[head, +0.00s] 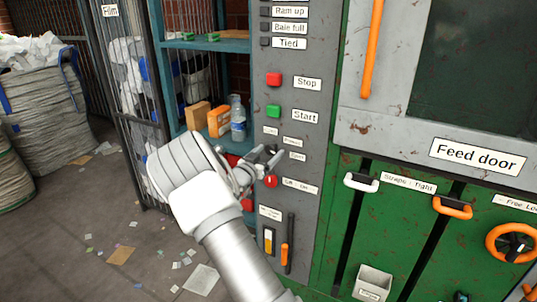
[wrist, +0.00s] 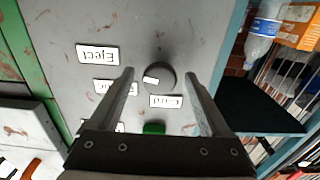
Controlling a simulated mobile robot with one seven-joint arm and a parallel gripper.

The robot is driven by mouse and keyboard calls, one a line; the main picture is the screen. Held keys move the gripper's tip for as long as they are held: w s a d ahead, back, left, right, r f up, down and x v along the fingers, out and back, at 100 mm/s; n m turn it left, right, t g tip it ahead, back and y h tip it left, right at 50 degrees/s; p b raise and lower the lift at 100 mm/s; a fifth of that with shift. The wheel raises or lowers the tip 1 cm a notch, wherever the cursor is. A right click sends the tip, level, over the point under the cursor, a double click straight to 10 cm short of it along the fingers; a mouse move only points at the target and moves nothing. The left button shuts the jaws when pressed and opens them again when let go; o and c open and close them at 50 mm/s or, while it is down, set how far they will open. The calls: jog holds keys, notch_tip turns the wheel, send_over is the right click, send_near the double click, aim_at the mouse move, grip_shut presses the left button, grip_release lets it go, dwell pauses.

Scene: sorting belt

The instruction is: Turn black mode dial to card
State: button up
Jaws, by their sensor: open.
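The mode dial (wrist: 158,77) is a dark round knob on the grey control panel in the wrist view. Its white mark sits on its lower-left side, towards a partly covered label (wrist: 112,86). The card label (wrist: 166,101) is just below the dial in this upside-down view. My gripper (wrist: 160,74) is open, with one fingertip on each side of the dial and visible gaps between. I cannot tell how deep the fingers reach. In the head view my gripper (head: 272,158) is at the panel, and my fingers largely hide the dial.
An Eject label (wrist: 97,53) and a green button (wrist: 153,128) are near the dial. In the head view the panel has a red stop button (head: 274,79), a green start button (head: 273,111) and a lower red button (head: 270,181). Shelves with a bottle (head: 238,118) stand left.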

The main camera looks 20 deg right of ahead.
grip_shut()
dwell(0.5)
jog(key=shift+n+p, duration=0.35)
jog(key=shift+n, duration=0.05)
jog(key=n+p, duration=0.2)
jog(key=n, duration=0.1)
jog(key=shift+r+n+p, duration=0.1)
jog(key=shift+n+p, duration=0.3)
jog(key=n+p, duration=0.2)
jog(key=n, duration=0.3)
jog(key=shift+p, duration=0.35)
jog(key=n+p, duration=0.1)
jog(key=n, duration=0.4)
jog(key=shift+n+p, duration=0.4)
jog(key=shift+s+d+n+p, duration=0.1)
jog(key=shift+n+p, duration=0.35)
jog(key=shift+n, duration=1.75)
